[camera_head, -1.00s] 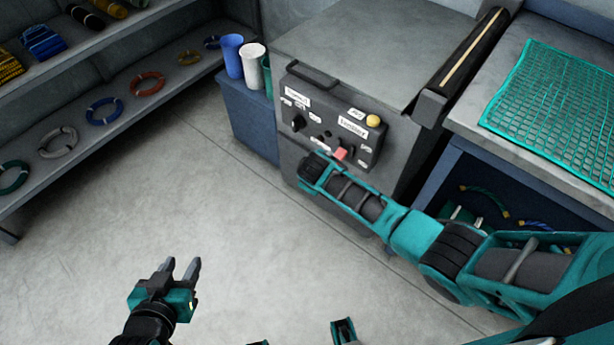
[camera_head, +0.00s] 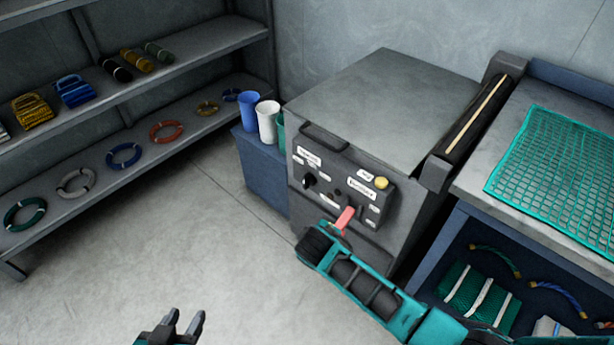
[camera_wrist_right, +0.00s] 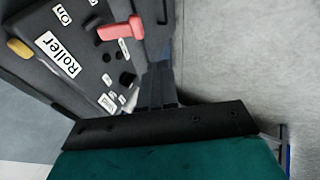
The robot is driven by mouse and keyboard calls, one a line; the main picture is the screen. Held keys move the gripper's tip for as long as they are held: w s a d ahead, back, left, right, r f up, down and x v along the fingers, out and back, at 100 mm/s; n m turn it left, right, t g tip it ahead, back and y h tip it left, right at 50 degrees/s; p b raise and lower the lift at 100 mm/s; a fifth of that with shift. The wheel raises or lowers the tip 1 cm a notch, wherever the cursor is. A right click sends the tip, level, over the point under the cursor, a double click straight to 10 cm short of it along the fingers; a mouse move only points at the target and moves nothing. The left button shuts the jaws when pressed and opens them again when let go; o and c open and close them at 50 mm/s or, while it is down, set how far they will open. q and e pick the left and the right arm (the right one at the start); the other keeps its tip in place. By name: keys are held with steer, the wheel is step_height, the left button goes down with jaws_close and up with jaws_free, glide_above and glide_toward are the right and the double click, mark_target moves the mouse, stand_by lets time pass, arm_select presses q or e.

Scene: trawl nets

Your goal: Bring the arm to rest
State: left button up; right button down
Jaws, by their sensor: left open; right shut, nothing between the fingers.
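My right arm reaches in from the lower right in the head view, its wrist in front of the lower part of the grey machine (camera_head: 385,110). In the right wrist view, my right gripper (camera_wrist_right: 158,72) has its fingers together with nothing between them. They are near the control panel (camera_wrist_right: 85,60), just below the red lever (camera_wrist_right: 121,28) in that picture; I cannot tell whether they touch anything. The red lever also shows in the head view (camera_head: 345,218). My left gripper (camera_head: 187,320) is open and empty above the floor at the bottom edge, its body partly cut off.
A blue cabinet (camera_head: 262,178) with cups stands left of the machine. Shelves (camera_head: 190,55) with rope coils line the left wall. A workbench (camera_head: 480,165) with a green net (camera_head: 560,175) is at right. Open floor (camera_head: 180,240) lies between.

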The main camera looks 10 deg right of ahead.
steer(key=s+f+m+t+y, duration=0.1)
steer(key=s+m+y, duration=0.2)
steer(key=s, duration=0.5)
steer(key=s+d+r+m+t+y, duration=0.1)
steer(key=s+d+r+m+t, duration=0.2)
steer(key=s+d+r, duration=0.3)
steer(key=shift+s+d+r+t, duration=0.3)
steer(key=shift+s+t, duration=0.1)
steer(key=shift+s, duration=0.1)
steer(key=shift+f, duration=0.1)
